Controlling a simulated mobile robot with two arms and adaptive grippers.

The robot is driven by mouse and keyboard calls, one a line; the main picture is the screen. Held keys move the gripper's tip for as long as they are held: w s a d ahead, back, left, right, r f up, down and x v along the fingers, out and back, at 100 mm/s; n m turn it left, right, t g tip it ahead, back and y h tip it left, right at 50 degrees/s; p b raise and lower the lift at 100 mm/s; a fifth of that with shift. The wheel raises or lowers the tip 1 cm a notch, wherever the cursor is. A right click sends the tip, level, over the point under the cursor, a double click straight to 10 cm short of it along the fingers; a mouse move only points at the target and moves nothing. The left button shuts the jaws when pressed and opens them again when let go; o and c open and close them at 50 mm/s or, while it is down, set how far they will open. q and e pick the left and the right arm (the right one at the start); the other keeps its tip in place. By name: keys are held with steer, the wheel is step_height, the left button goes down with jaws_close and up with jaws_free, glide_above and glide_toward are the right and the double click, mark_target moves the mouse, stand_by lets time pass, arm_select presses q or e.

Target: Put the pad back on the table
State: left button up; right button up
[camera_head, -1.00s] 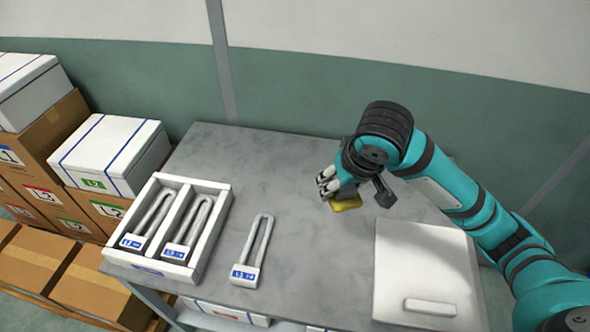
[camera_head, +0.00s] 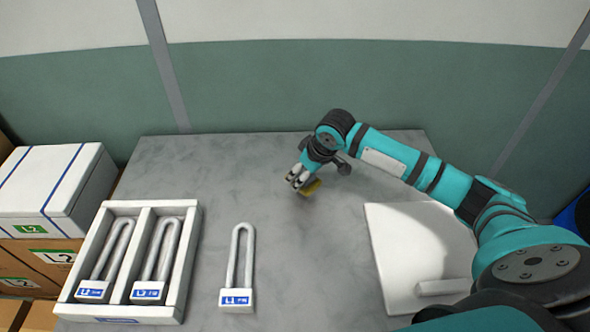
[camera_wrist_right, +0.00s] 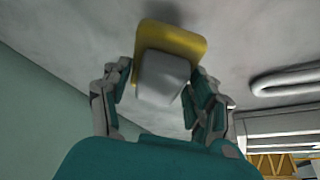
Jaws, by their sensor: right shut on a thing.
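The pad has a yellow base (camera_wrist_right: 183,41) and a pale grey block-shaped handle (camera_wrist_right: 160,78). My right gripper (camera_wrist_right: 158,92) is shut on the handle, with one finger on each side of it. In the head view the right gripper (camera_head: 297,181) is at the back middle of the grey table (camera_head: 230,165), and the yellow pad (camera_head: 312,187) shows just beside its fingertips, partly hidden by them. The pad is at or very close to the table top; I cannot tell whether it touches. My left gripper is not in view.
A white two-slot tray (camera_head: 191,262) holding two U-shaped locks stands at the left. A loose U-shaped lock (camera_head: 238,270) lies right of it. A white board (camera_head: 400,245) lies at the right under my arm. The table's middle is clear.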

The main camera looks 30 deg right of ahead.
steer(key=w, duration=0.5)
steer(key=shift+w+d+f, duration=0.2)
steer(key=shift+w+f, duration=0.05)
steer(key=shift+w, duration=0.05)
steer(key=shift+f+p, duration=0.35)
steer(key=shift+f, duration=1.4)
steer(key=shift+f, duration=0.1)
steer(key=o, duration=1.1)
steer(key=v, duration=1.2)
